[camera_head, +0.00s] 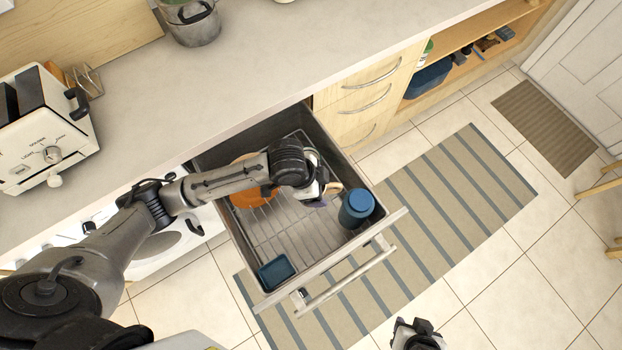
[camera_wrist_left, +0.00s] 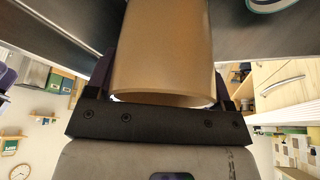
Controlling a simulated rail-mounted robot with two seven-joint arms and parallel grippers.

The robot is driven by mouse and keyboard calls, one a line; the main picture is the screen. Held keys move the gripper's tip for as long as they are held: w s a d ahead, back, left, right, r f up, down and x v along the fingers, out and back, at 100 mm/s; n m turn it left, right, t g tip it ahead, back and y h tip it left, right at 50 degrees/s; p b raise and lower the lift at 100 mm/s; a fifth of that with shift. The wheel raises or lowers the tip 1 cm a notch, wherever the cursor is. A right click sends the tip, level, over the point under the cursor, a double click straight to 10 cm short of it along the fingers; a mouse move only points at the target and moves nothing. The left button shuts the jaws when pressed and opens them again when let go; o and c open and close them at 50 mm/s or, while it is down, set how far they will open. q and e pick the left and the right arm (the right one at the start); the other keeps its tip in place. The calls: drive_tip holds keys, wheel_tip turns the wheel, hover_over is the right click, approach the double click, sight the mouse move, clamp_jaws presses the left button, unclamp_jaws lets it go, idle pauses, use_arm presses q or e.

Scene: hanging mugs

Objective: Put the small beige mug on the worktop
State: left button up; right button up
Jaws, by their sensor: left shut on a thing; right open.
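The small beige mug (camera_wrist_left: 163,50) fills the middle of the left wrist view, between the fingers of my left gripper (camera_wrist_left: 163,98). In the head view that gripper (camera_head: 322,190) is over the open drawer (camera_head: 262,290), shut on the mug; the arm and gripper hide most of the mug there. I cannot tell how far it is above the drawer's wire rack. The pale worktop (camera_head: 260,75) runs along the back, beyond the drawer. My right gripper (camera_head: 418,338) is open and empty, low at the bottom edge over the floor.
The drawer also holds a blue cup (camera_head: 356,208), a small blue dish (camera_head: 276,270) and an orange dish (camera_head: 250,196), partly hidden by my arm. On the worktop are a white toaster (camera_head: 45,140) at left and a metal pot (camera_head: 192,24) at the back. The worktop's middle is clear.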

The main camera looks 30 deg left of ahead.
use_arm(q)
drive_tip(key=shift+f, duration=8.05)
drive_tip(key=shift+f+p, duration=0.25)
drive_tip(key=shift+p, duration=0.15)
drive_tip(key=shift+f, duration=0.45)
drive_tip(key=shift+f, duration=0.1)
drive_tip(key=o, duration=0.6)
drive_tip(key=shift+f, duration=0.15)
drive_tip(key=o, duration=0.5)
drive_tip(key=shift+c, duration=0.2)
